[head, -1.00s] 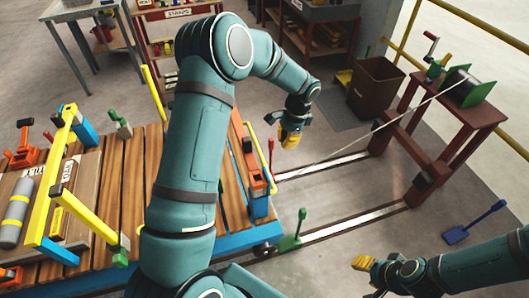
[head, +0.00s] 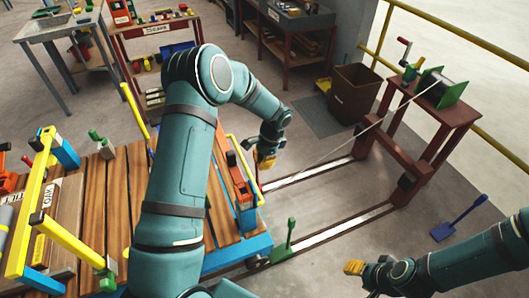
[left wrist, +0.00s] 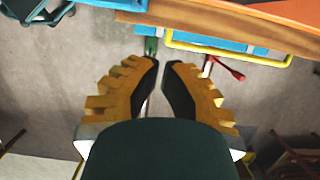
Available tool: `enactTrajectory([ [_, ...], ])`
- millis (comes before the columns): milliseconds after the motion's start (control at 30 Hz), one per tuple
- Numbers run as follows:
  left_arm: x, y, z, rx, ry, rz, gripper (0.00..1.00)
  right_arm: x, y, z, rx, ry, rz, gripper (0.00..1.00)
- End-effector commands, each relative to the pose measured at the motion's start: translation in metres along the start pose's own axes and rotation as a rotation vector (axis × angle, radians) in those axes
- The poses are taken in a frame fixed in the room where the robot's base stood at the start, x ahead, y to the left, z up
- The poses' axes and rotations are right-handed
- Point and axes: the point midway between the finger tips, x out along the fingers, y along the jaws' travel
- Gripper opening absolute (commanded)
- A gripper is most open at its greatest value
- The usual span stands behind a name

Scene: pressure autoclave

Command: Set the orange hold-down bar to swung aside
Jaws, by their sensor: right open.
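An orange bar-like part (head: 240,188) stands along the right edge of the planked cart (head: 115,185). Another orange part (head: 7,183) is cut off at the left picture edge. I cannot tell which is the hold-down bar. My left gripper (head: 265,161) hangs just right of the cart's orange part, apart from it. In the left wrist view its yellow fingers (left wrist: 160,68) show a narrow empty gap, with an orange edge (left wrist: 292,14) at the top right. My right gripper (head: 354,267) is open and empty over the floor at the lower right.
A green lever (head: 290,232) stands by the cart's front corner. A taut cable (head: 330,157) runs to a winch table (head: 432,110) at the right. Floor between cart and winch table is mostly clear.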

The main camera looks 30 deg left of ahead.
Motion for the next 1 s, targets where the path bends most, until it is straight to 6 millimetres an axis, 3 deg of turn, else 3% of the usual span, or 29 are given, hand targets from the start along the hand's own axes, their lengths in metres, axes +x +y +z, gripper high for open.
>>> enactTrajectory([
  [167,0.031,0.000,0.004,-0.001,-0.002,0.001,0.00,-0.002,-0.001,0.000,0.000,0.000,0.000,0.47],
  [433,0.036,0.000,0.035,-0.001,0.001,-0.001,0.00,-0.009,-0.003,-0.001,0.000,0.000,-0.001,0.47],
  [1000,0.038,0.000,0.039,0.003,0.001,-0.002,0.00,-0.009,-0.003,-0.001,0.000,0.000,-0.002,0.47],
])
